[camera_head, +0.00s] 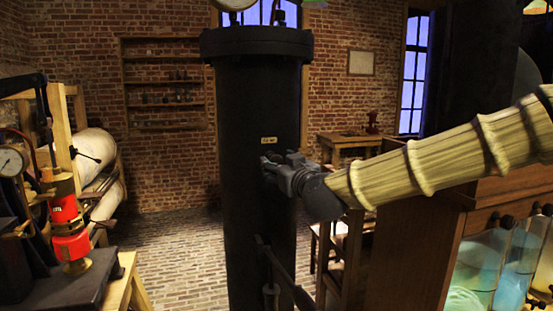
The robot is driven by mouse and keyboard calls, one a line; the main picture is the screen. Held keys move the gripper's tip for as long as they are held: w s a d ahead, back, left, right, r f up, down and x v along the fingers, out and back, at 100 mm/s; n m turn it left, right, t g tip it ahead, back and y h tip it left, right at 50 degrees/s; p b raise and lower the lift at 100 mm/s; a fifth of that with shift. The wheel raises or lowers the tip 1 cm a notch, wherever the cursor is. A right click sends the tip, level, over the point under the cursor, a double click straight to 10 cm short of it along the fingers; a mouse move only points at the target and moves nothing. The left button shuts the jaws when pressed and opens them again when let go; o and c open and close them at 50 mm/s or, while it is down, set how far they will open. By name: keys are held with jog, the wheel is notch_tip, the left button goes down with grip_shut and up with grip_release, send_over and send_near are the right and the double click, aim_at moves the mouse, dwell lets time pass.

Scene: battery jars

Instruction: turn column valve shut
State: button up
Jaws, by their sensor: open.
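A thick black column (262,95) with a wide flanged top stands upright in the middle of the head view. A small pale label plate (268,140) is fixed on its front. My gripper (268,165) reaches in from the right, just below the label and in front of the column's face. Its jaws are open. I cannot tell whether they touch the column or anything on it. No valve handle shows clearly there; the gripper may hide one. A dark lever-like part (272,278) shows low in front of the column; I cannot tell what it is.
At left, a dark bench (75,285) bears a red cylinder device (66,215) and a gauge (10,161). At right, a wooden cabinet (410,255) holds glass jars (480,265) of coloured liquid. A wooden table (350,140) stands behind. Brick floor (175,255) is clear left of the column.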

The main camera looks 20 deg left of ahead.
jog(key=shift+p+x, duration=0.3)
jog(key=shift+x, duration=1)
jog(key=c, duration=1)
